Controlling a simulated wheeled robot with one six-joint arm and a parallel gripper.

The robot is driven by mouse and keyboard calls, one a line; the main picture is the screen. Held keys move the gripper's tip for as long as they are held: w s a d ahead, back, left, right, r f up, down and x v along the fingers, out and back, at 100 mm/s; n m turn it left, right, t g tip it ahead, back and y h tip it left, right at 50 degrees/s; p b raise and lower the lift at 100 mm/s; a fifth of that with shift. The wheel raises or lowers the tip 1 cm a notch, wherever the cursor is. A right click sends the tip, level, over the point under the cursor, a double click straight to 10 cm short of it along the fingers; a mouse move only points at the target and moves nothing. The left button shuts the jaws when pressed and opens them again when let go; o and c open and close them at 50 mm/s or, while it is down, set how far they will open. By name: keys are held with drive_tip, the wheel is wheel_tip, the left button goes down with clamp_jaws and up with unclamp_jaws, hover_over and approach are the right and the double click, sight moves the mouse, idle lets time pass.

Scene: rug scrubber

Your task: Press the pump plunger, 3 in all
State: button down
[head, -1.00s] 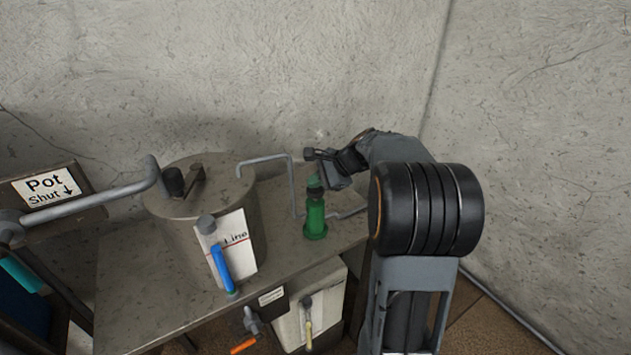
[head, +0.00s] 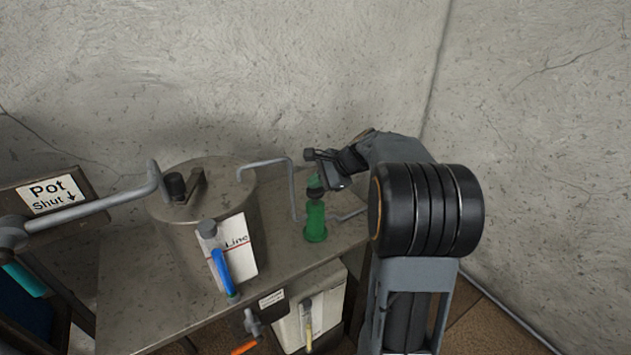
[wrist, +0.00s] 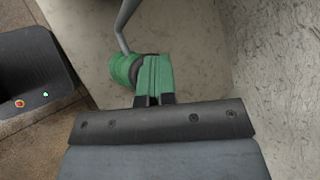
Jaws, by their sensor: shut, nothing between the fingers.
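The green pump (head: 315,222) stands upright on the metal bench, right of the pot.
A metal pot (head: 185,235) with a lid and a "Line" label (head: 236,250) stands left of the pump. A bent grey pipe (head: 292,185) runs close beside the pump. A "Pot Shut" sign (head: 50,192) and grey lever (head: 100,204) are at left. Concrete walls stand behind.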

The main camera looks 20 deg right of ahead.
sight(316, 190)
drive_tip(key=shift+r+p, duration=1.1)
drive_tip(key=shift+r, duration=0.45)
wheel_tip(316, 190, up, 5)
drive_tip(key=p, duration=0.4)
drive_tip(key=shift+d, duration=0.1)
idle(1.9)
